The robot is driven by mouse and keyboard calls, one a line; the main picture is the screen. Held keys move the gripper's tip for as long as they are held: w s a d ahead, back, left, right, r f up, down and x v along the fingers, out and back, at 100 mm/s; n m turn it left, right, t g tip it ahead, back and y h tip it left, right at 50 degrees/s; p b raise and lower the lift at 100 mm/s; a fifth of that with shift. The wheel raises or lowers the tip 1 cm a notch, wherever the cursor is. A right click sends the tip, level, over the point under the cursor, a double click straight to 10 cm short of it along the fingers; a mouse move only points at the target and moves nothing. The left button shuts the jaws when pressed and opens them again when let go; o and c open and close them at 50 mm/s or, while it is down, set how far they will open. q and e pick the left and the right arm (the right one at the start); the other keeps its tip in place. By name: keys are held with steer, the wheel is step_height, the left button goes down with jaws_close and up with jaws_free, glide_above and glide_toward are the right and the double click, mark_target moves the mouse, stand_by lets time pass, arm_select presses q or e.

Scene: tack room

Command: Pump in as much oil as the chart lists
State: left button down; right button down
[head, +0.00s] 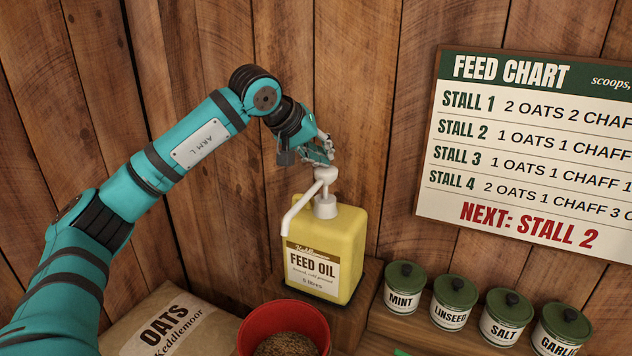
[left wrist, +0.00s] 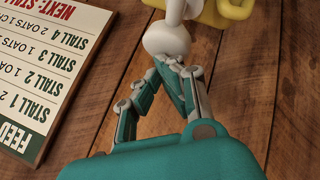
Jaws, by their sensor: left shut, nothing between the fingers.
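The yellow feed oil jug (head: 345,235) stands upright on a wooden ledge, with a white pump (head: 326,175) on top and its spout pointing down to the left. My left gripper (head: 320,155) is shut and empty, right at the pump head. In the left wrist view its fingertips (left wrist: 174,72) meet at the white pump head (left wrist: 168,40); whether they touch is unclear. The feed chart (head: 540,150) hangs on the wall at right. Its Stall 2 row reads 1 oats, 1 chaff, then is cut off by the picture edge. A red line names Stall 2.
A red bucket (head: 288,312) with brown feed inside stands below the spout. An oats sack (head: 165,325) lies to its left. Green-lidded tins of mint (head: 403,300), linseed (head: 450,317), salt (head: 502,331) and garlic (head: 556,345) line the right. A plank wall is close behind.

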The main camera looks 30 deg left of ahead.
arm_select(q)
steer(key=shift+f+b, duration=0.55)
steer(key=shift+f, duration=0.45)
stand_by(0.3)
steer(key=shift+r, duration=0.15)
steer(key=shift+r+p, duration=1.5)
steer(key=shift+r, duration=0.25)
steer(key=shift+r+p, duration=0.45)
steer(key=shift+r, duration=0.05)
step_height(320, 180, up, 5)
steer(key=p, duration=0.4)
